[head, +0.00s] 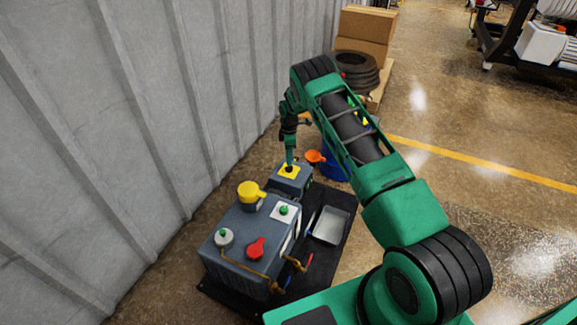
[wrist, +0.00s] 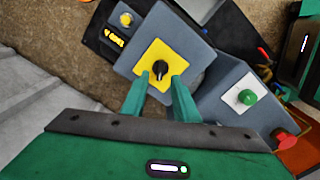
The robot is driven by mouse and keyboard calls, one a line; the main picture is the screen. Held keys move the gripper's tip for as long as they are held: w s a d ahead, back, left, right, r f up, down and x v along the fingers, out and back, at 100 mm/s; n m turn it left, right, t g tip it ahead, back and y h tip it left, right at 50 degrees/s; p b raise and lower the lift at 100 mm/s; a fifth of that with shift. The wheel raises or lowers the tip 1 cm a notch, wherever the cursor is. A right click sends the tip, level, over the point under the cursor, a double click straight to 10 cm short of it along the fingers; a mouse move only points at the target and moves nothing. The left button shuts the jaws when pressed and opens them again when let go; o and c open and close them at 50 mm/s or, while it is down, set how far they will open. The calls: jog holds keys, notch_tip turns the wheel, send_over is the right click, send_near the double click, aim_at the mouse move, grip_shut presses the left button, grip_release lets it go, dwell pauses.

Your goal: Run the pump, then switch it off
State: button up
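The pump unit is a grey box (head: 240,228) on a black mat by the corrugated wall, with a smaller grey box (wrist: 190,38) at its far end. This smaller box carries a yellow plate (wrist: 149,50) with a black rotary knob (wrist: 161,68). My gripper (wrist: 161,78) is over the yellow plate, fingers apart, with the knob between or just beyond the fingertips. I see no contact. In the head view my gripper (head: 289,164) points down at the plate and hides the knob.
A metal tray (head: 330,225) lies to the right. A blue bucket (head: 334,168) stands behind. Open floor lies further right.

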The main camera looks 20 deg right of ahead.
aim_at(289, 168)
jog(key=shift+f, duration=2.35)
grip_shut()
